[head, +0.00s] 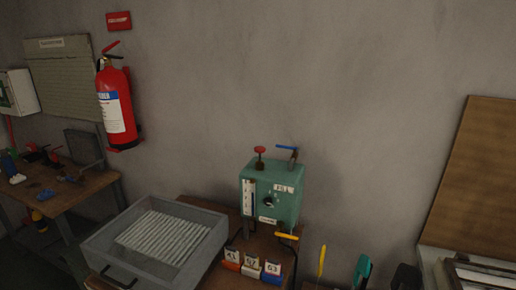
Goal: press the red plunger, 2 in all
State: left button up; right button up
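A red plunger (260,151) with a round cap on a dark stem stands upright on top of a teal box (286,202), at the box's left side. The plunger's stem shows between the cap and the box top. The box sits on a brown table against the grey wall. A blue-handled lever (287,148) stands on the box top to the right of the plunger. The box front has a gauge strip, a dark round knob and a small white label. Neither of my grippers is in view, and nothing touches the plunger.
A grey metal tray (100,240) with a ribbed bottom stands left of the box. Three small numbered blocks (251,264) sit in front of it. A yellow handle (322,261) and a green-handled item (362,271) stand at right. A fire extinguisher (115,100) hangs on the wall.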

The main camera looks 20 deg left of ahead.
aim_at(260, 149)
jog(key=z, duration=1.85)
jog(key=k, duration=0.95)
jog(key=u, duration=1.5)
jog(key=i, duration=0.5)
